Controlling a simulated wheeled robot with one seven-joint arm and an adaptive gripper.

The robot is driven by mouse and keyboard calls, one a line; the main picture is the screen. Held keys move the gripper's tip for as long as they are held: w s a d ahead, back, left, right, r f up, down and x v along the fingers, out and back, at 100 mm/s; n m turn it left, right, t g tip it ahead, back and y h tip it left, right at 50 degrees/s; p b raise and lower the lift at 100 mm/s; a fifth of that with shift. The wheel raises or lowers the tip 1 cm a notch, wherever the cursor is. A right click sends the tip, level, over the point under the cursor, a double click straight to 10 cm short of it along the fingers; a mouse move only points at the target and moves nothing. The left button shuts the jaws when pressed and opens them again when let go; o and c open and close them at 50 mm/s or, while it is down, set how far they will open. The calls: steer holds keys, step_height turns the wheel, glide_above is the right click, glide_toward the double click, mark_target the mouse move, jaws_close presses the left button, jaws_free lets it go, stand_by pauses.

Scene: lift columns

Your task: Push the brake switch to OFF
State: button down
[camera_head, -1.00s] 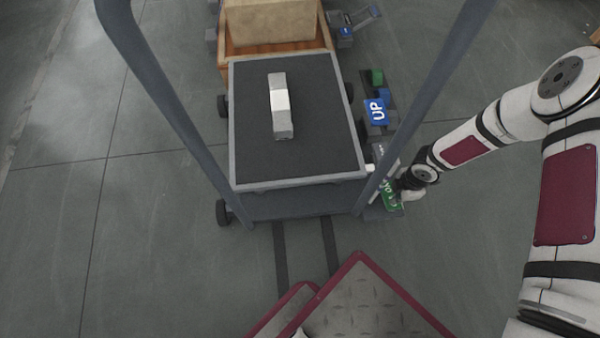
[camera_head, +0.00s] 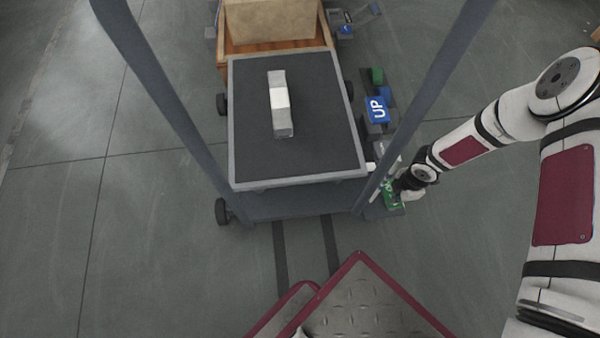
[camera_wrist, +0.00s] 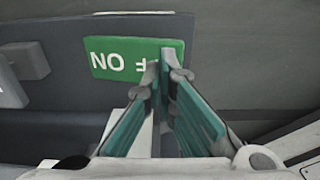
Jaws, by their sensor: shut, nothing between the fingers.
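A green switch plate with white lettering (camera_wrist: 115,60) fills the upper middle of the wrist view. In the head view my gripper (camera_head: 401,187) hides part of the plate.
The lift's dark platform (camera_head: 250,110) carries a grey and white block (camera_head: 280,104), between two slanting posts. A blue "UP" button (camera_head: 377,109) and a green block (camera_head: 377,75) are along its right side. A wooden crate (camera_head: 327,38) stands behind. Open floor lies left.

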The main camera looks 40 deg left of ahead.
steer(key=shift+f+b, duration=0.5)
steer(key=shift+f, duration=0.25)
stand_by(0.3)
steer(key=shift+r, duration=0.1)
steer(key=shift+r+p, duration=2.15)
steer(key=shift+r, duration=1.3)
steer(key=shift+w, duration=0.1)
